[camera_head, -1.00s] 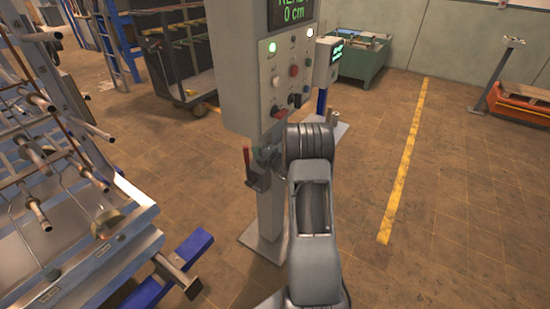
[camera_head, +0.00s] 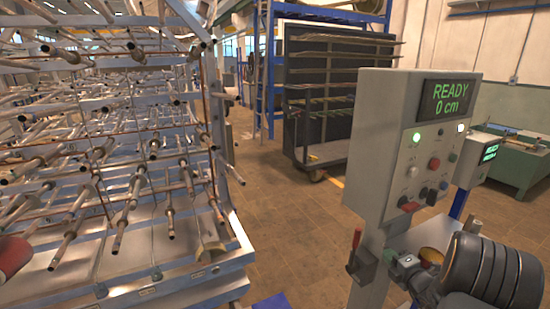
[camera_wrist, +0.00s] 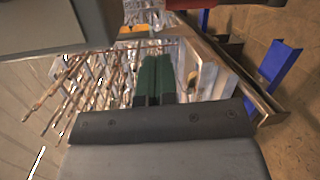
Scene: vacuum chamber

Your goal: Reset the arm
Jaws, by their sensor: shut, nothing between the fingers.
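My arm (camera_head: 490,272) shows at the lower right of the head view, in front of the control post's lower part. My gripper (camera_wrist: 155,80) shows in the wrist view as two dark green fingers side by side. They are shut with nothing held between them. The fingers point toward the metal rack, with no contact visible. In the head view the fingertips cannot be made out.
A grey control box (camera_head: 408,150) reading "READY 0 cm" stands close to my arm, with a red-handled lever (camera_head: 356,240) below it. A large rack of metal rods (camera_head: 110,165) fills the left. A dark cart (camera_head: 325,100) stands behind. Brown floor between rack and post is open.

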